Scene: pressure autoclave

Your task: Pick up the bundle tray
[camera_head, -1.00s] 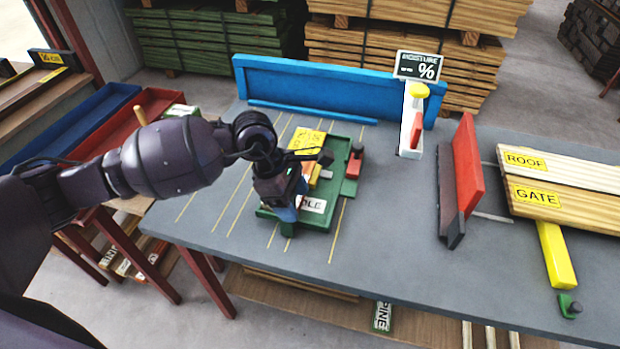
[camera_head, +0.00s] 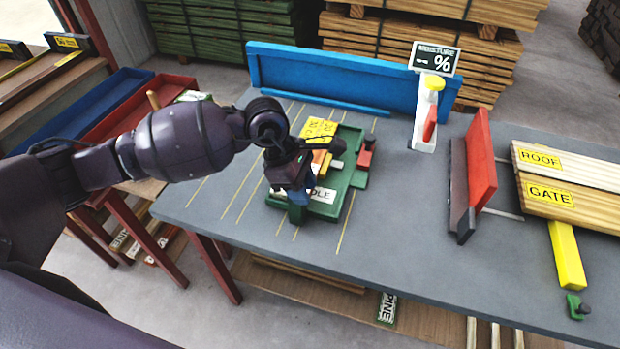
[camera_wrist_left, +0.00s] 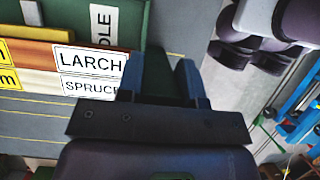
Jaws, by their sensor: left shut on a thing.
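The bundle tray (camera_head: 352,160) is a green tray on the grey workbench, left of its middle. It holds yellow, orange and red pieces and bears a white label ending in "DLE". My left gripper (camera_head: 298,203) is at the tray's near edge, pointing down. In the left wrist view its blue fingers (camera_wrist_left: 160,82) stand either side of a green part of the tray (camera_wrist_left: 155,70), shut on it. My arm and gripper hide part of the tray. Whether the tray touches the bench all round cannot be told.
A blue fence (camera_head: 350,75) runs along the back of the bench. A white moisture meter (camera_head: 424,120) stands behind to the right. A red upright plate (camera_head: 482,163) and boards marked ROOF and GATE (camera_head: 575,190) are at the right. Bare bench (camera_head: 400,215) lies right of the tray.

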